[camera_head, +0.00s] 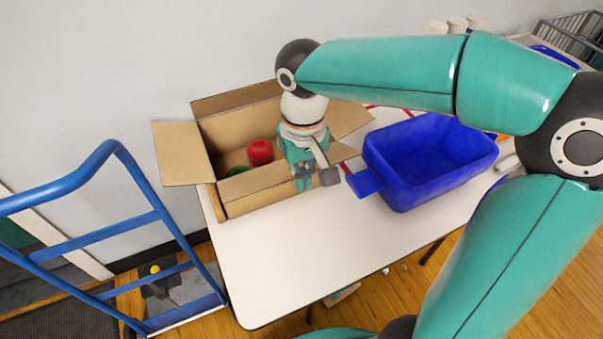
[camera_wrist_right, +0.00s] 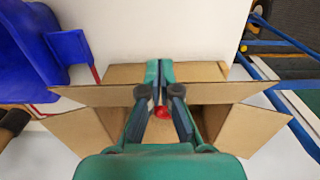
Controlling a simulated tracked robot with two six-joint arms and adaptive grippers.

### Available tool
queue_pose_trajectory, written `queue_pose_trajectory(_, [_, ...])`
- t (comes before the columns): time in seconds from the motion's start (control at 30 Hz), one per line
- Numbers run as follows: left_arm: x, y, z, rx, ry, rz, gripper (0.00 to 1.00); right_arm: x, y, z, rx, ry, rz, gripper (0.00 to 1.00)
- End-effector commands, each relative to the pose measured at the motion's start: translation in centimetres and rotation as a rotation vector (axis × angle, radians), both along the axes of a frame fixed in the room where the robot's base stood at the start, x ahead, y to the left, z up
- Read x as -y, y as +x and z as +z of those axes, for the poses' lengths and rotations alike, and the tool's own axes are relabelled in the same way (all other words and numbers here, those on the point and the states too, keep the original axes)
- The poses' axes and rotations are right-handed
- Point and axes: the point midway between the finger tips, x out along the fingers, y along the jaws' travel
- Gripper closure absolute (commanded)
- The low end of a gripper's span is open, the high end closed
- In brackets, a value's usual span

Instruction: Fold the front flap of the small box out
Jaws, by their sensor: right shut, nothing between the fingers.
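The small box (camera_head: 224,200) is an open brown cardboard box on the white table. Its left flap (camera_head: 180,152) and right flap (camera_head: 349,117) spread outward, and its back flap (camera_head: 235,98) stands up. The front flap (camera_head: 262,180) stands up along the front edge; in the right wrist view it shows as a wide strip (camera_wrist_right: 95,95). My right gripper (camera_head: 303,184) is shut and empty at the front flap, right of its middle. In the right wrist view its fingertips (camera_wrist_right: 158,66) overlap the flap; I cannot tell whether they touch it. My left gripper is out of view.
A red round object (camera_head: 260,152) and something green (camera_head: 238,171) lie inside the box. A blue bin (camera_head: 400,188) stands close on the right. The white table (camera_head: 290,260) is clear in front. A blue trolley frame (camera_head: 95,232) stands at the left.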

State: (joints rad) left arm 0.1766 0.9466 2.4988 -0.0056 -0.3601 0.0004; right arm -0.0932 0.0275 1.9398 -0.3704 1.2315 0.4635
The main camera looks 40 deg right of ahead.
Motion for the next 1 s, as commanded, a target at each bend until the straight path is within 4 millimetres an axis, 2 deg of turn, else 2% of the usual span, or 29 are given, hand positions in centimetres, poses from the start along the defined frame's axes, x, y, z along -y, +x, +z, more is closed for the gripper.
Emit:
queue_pose_trajectory(0.23, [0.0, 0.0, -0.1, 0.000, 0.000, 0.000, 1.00, 0.0, -0.2, -0.1, 0.001, 0.000, 0.000, 1.00])
queue_pose_trajectory(0.6, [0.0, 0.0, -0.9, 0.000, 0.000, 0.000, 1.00, -0.4, -1.5, -0.6, 0.001, 0.001, 0.000, 1.00])
queue_pose_trajectory(1.0, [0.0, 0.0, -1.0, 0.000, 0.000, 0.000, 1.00, -0.4, -1.7, -0.7, 0.001, 0.000, 0.000, 1.00])
